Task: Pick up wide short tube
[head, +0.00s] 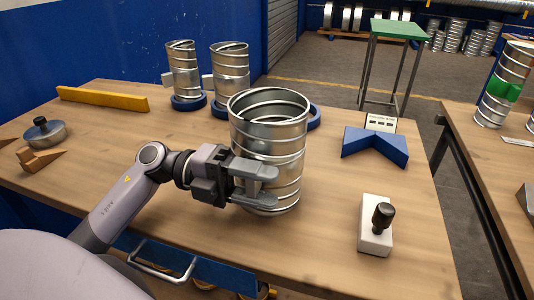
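A wide, short silver spiral tube (284,140) stands upright near the middle of the wooden table, its open top facing up. My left gripper (275,187) is at the tube's lower front, reaching in from the left. Its two grey fingers are spread apart, one above the other, and overlap the tube's near side in the picture. I see no part of the tube clamped between them, and I cannot tell if they touch it. The fingers hide part of the tube's lower wall. My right gripper is out of view.
Two narrower tubes, left (184,72) and right (230,68), stand behind by blue round bases. A blue angled block (375,146) and a white block with a black knob (375,238) are on the right. A yellow bar (103,98) lies back left.

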